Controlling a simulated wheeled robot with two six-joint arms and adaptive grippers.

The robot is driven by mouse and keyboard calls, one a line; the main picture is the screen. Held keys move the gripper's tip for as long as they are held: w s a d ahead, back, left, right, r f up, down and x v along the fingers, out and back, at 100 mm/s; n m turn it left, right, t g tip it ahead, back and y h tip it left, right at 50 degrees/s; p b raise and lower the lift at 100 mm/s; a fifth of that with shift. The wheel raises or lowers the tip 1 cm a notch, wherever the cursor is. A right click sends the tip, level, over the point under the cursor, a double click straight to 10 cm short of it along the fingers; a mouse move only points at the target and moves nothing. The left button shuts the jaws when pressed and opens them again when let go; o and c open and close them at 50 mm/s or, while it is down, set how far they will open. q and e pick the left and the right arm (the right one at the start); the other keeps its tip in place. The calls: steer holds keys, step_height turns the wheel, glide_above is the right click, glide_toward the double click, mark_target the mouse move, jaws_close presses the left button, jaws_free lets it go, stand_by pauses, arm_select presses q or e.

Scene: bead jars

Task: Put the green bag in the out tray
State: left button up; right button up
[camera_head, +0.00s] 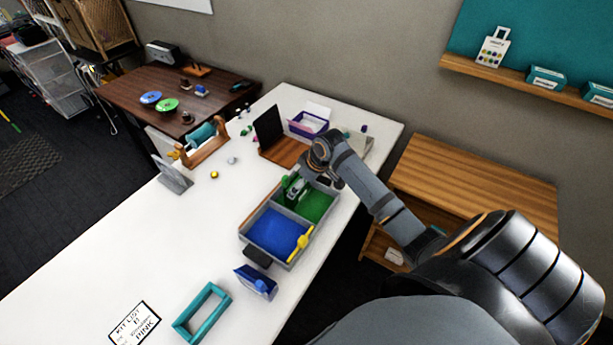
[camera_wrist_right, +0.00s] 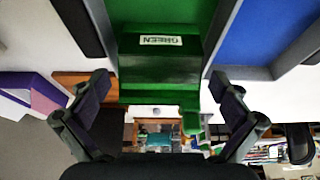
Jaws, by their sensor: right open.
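The green bag (camera_wrist_right: 160,68), with a label reading GREEN upside down, is between the fingers of my right gripper (camera_wrist_right: 160,84) in the right wrist view. A gap shows on each side, so the open fingers do not grip it. In the head view, the green bag (camera_head: 291,184) is partly hidden by my right gripper (camera_head: 300,187), at the far left edge of the divided box. I cannot make out which container is the out tray; no such marking is readable. My left gripper is not in view.
The divided box (camera_head: 242,232) has green and blue compartments, with a yellow scoop (camera_head: 301,242) on it. A blue bag-like item (camera_head: 257,283) and a teal frame (camera_head: 202,312) lie nearer. A purple-and-white box (camera_head: 308,123) and dark upright panel (camera_head: 269,129) stand beyond.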

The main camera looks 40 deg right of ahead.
steer(key=v, duration=0.7)
steer(key=shift+s+r, duration=0.15)
steer(key=shift+r, duration=0.2)
steer(key=shift+f, duration=0.1)
